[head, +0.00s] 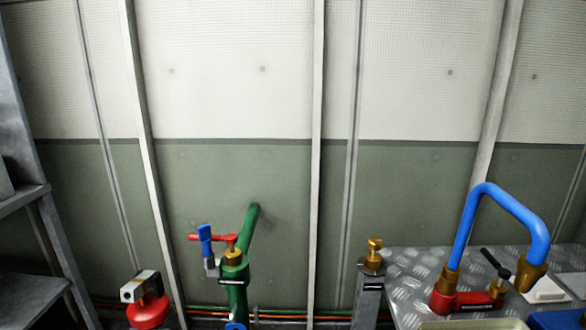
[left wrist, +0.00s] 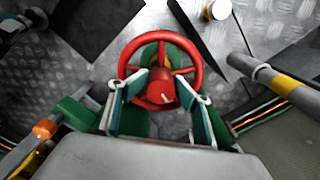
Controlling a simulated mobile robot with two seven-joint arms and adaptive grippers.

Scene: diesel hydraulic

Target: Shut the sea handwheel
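A red handwheel (left wrist: 161,60) with several spokes sits on a green body in the left wrist view. My left gripper (left wrist: 160,97) is over the near side of the wheel. Its two teal-padded fingers stand apart, one on each side of the red hub, and cover parts of the lower rim. I cannot tell whether they touch the wheel. No label is readable on it. My left gripper does not show in the head view. My right gripper is in neither view.
In the head view, a green pipe (head: 252,224) carries a valve with a red lever (head: 225,239) and a blue handle (head: 205,240). A red part (head: 148,312) stands lower left. A blue bent pipe (head: 507,201) rises from the metal plate (head: 400,262) at right.

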